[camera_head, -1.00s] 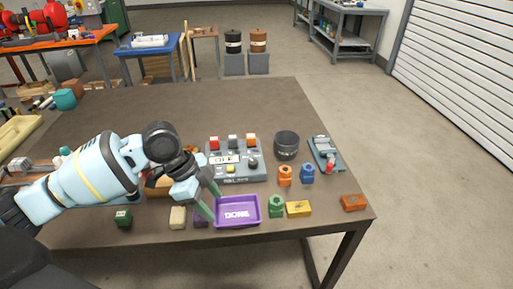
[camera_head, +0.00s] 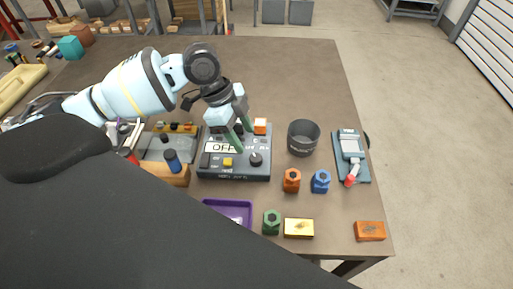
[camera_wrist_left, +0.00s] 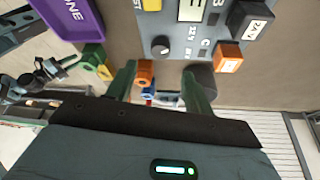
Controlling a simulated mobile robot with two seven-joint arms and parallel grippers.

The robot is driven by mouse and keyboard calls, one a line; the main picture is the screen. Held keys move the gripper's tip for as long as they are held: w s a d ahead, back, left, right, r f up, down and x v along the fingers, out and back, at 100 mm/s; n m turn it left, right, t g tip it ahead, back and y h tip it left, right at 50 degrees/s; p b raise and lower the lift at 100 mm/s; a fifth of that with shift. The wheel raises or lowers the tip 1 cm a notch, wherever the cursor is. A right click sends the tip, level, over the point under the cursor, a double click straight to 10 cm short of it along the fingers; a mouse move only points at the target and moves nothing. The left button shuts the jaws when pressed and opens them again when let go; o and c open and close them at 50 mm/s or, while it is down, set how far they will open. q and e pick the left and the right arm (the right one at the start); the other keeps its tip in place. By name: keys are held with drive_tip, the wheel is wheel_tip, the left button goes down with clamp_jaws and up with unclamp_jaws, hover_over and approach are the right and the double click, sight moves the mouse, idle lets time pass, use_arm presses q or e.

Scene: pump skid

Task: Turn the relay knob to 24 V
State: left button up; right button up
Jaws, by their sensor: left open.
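The grey relay box (camera_head: 212,173) stands on the brown table, with a display reading OFF, a yellow button (camera_head: 227,162) and a dark round relay knob (camera_head: 255,159) at its front right. The knob also shows in the left wrist view (camera_wrist_left: 160,46), with small voltage markings beside it; its exact setting is too small to read. My left gripper (camera_head: 241,138) is open, its green fingers above the box, behind the knob in the head view and partly covering the rear switches. In the wrist view its fingers (camera_wrist_left: 160,90) are apart with the knob beyond them, not held. My right gripper is not in view.
A dark round cup (camera_head: 303,138) stands right of the box. Orange (camera_head: 292,181) and blue (camera_head: 321,181) pieces stand in front of it. A purple tray (camera_head: 228,203), a green piece (camera_head: 271,222) and a yellow block (camera_head: 299,228) lie near the front edge.

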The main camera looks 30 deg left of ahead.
sight(256, 157)
use_arm(q)
drive_tip(key=shift+x, duration=3.85)
drive_tip(key=c, duration=1)
drive_tip(key=shift+o, duration=0.2)
